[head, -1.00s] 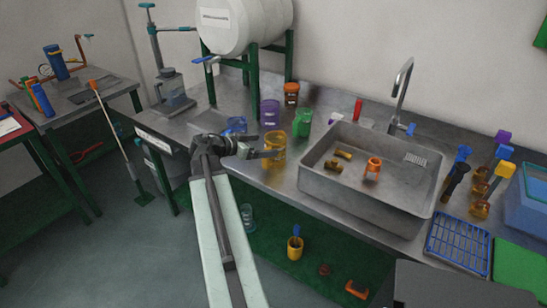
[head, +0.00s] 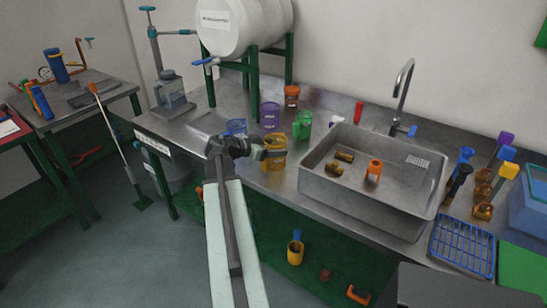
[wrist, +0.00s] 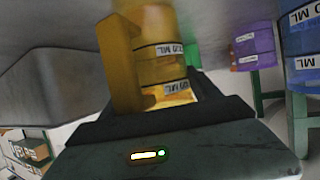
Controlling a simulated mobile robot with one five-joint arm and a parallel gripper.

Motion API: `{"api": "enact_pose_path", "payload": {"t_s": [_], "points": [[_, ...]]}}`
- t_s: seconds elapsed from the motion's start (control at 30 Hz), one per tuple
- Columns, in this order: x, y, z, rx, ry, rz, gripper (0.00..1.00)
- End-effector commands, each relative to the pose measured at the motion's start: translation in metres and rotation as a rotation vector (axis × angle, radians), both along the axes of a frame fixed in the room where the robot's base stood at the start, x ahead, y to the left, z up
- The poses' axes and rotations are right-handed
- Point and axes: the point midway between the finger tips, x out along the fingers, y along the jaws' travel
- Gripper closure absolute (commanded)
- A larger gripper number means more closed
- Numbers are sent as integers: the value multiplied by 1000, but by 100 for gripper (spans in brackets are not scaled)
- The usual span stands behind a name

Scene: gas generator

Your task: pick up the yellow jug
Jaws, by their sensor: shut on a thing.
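The yellow jug (head: 274,162) is a see-through cup at the front edge of the steel counter, left of the sink. My gripper (head: 268,153) reaches it from the left and is shut on it. In the wrist view the yellow jug (wrist: 160,55) stands between the jaws, with its thick handle (wrist: 120,65) on the left and volume labels on its side. The dark gripper body (wrist: 160,135) fills the lower part of that view. I cannot tell whether the jug's base touches the counter.
A blue jug (head: 236,127), a purple jug (head: 270,116) and a green jug (head: 303,125) stand close behind and beside it. The sink (head: 360,204) is close on the right. A white tank (head: 245,25) on green legs stands behind.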

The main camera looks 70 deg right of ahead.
Motion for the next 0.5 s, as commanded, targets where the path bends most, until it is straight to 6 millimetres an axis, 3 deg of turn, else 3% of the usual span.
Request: {"api": "enact_pose_path", "payload": {"t_s": [0.27, 0.5], "points": [[0, 0, 5, 0, 0, -1, 73], [-1, 0, 30, 0, 0, -1, 73]]}}
